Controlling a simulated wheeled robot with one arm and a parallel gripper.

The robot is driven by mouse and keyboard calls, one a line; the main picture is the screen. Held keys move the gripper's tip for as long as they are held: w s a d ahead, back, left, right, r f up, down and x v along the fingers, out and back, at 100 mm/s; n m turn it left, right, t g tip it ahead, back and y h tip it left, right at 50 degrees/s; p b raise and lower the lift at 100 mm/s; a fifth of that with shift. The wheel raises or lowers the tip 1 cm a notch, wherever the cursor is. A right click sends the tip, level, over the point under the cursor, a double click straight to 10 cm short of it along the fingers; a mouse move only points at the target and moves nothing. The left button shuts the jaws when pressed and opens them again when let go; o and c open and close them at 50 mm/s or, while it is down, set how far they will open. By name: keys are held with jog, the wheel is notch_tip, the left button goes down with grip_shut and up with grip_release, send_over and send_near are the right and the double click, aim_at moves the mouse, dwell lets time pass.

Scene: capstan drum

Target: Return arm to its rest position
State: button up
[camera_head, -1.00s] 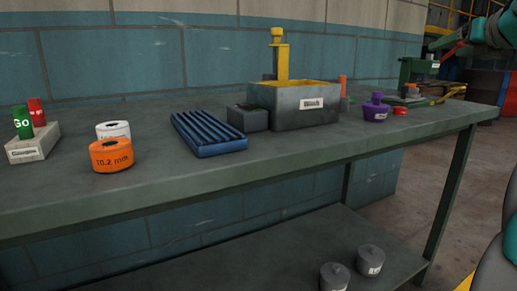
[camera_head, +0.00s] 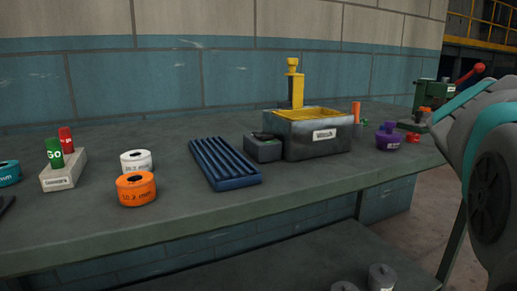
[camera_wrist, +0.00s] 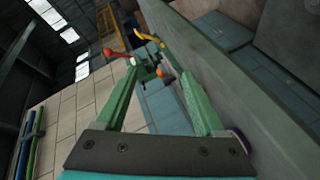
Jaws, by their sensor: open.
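My arm (camera_head: 488,150) fills the right edge of the head view as a large grey and teal link. My gripper is outside the head view. In the wrist view its two green fingers stand apart, and my gripper (camera_wrist: 158,70) is open. I see nothing held between the fingers. Beyond the fingertips is a green bench device with a red-knobbed lever (camera_wrist: 110,53), some distance away. The wrist view is tilted strongly. A purple knobbed piece (camera_head: 389,136) stands on the bench left of my arm, and the green device (camera_head: 427,98) is partly hidden behind the arm.
Grey weights (camera_head: 381,277) sit on the lower shelf. A blue brick wall stands behind.

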jog(key=s+a+f+m+g+y, duration=0.1)
jog(key=s+a+f+g+y, duration=0.2)
jog(key=f, duration=0.4)
jog(key=s+a+f+m+g+y, duration=0.1)
jog(key=s+a+f+m, duration=0.1)
jog(key=a+f, duration=0.45)
jog(key=s+a+f+g+y+p, duration=0.2)
jog(key=s+a+f+g+y, duration=0.3)
jog(key=s+a+f, duration=0.9)
notch_tip(320, 180, down, 3)
jog(key=shift+s+a+f+m+g, duration=0.1)
jog(key=shift+s+a+m+g, duration=0.25)
jog(key=shift+s, duration=0.6)
jog(key=s+a+f+g, duration=0.1)
jog(key=s+a, duration=0.1)
jog(key=s, duration=0.1)
jog(key=s+a+f+g+y, duration=0.1)
jog(key=s+a, duration=0.1)
jog(key=s, duration=0.2)
jog(key=s+a+f+g, duration=0.1)
jog(key=s+a+f, duration=0.1)
jog(key=s+a, duration=0.1)
jog(key=shift+s+y, duration=0.15)
jog(key=shift+y, duration=0.15)
jog(key=shift+c, duration=0.2)
